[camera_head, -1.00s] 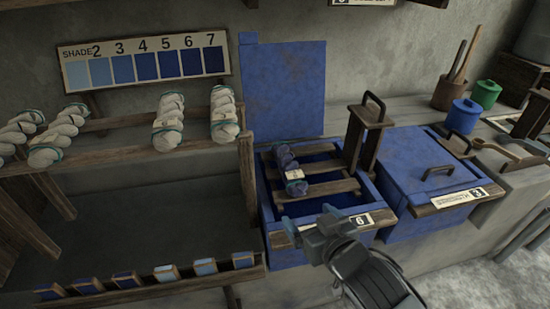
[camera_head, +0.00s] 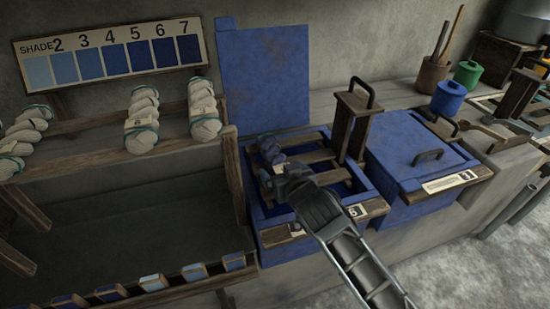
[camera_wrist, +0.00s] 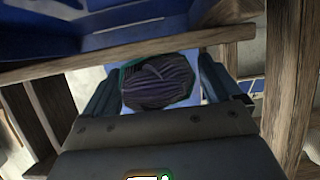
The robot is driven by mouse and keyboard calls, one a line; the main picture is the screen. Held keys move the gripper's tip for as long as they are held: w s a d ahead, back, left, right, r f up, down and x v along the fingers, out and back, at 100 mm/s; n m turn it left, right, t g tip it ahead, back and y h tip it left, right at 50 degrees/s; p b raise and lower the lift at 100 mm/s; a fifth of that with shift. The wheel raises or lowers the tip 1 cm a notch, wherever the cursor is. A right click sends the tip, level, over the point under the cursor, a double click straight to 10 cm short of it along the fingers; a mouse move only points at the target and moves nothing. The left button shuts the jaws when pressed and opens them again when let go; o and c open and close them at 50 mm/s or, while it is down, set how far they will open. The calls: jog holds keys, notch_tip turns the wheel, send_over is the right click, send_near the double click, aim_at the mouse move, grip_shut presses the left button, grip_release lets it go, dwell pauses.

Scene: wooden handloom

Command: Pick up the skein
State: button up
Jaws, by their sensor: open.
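A dark blue-purple skein (camera_head: 268,150) with a pale tag lies on wooden slats across the open blue vat marked 6 (camera_head: 258,237). My gripper (camera_head: 287,178) is over the vat at the near end of the skein and hides that end in the head view. In the wrist view my gripper (camera_wrist: 160,88) is open, with one finger on each side of the rounded skein end (camera_wrist: 158,82). A teal tie rings the skein there. I cannot tell whether the fingers touch it.
A wooden post with a black handle (camera_head: 352,120) stands at the vat's right, beside a closed blue vat (camera_head: 410,160). The raised blue lid (camera_head: 265,80) stands behind.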

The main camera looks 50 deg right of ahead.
jog(key=c, duration=1.2)
jog(key=shift+o, duration=0.2)
